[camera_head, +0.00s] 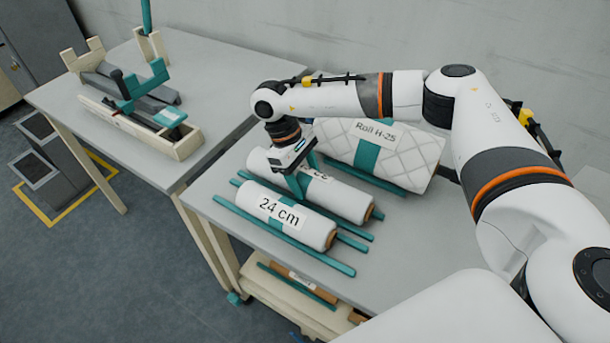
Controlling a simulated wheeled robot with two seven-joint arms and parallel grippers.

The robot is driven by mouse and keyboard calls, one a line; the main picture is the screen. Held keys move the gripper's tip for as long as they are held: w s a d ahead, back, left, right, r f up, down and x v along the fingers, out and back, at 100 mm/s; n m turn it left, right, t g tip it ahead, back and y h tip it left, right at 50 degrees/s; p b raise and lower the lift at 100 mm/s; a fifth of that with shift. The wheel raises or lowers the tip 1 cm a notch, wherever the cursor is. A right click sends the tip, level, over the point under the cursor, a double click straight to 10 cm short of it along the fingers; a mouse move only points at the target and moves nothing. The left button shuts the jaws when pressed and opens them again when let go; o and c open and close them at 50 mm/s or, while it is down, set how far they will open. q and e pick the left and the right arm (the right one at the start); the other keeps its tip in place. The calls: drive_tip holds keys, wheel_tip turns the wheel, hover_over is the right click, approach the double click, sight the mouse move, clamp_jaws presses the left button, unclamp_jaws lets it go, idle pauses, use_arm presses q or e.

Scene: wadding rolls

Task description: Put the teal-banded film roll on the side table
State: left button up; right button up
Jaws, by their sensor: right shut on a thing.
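Three white rolls with teal bands lie side by side on the near table (393,237). The front roll (313,232) is labelled "24 cm"; the large quilted back roll (417,157) is labelled "Roll H-25". The middle roll (345,203) has a partly hidden label and a brown core end. My right gripper (303,180) comes down from above and is shut on the middle roll around its band. I cannot tell whether that roll is lifted. Another grey-topped table (215,98) stands to the left. My left gripper is not in view.
Teal rails (285,240) run beside the rolls on the near table. A wooden fixture with teal clamps (150,133) occupies the left table; its right part is clear. A lower shelf (288,293) holds small items. A grey floor unit (62,165) stands within yellow floor marking.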

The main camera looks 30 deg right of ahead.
drive_tip(key=shift+f+b, duration=0.3)
drive_tip(key=shift+b, duration=0.05)
drive_tip(key=o, duration=1.6)
drive_tip(key=shift+c, duration=0.2)
drive_tip(key=shift+r+p, duration=0.35)
drive_tip(key=shift+w+a+r, duration=0.1)
drive_tip(key=shift+w+r, duration=0.05)
drive_tip(key=shift+r, duration=0.15)
drive_tip(key=b+v, duration=0.1)
drive_tip(key=v, duration=1)
drive_tip(key=shift+r, duration=0.15)
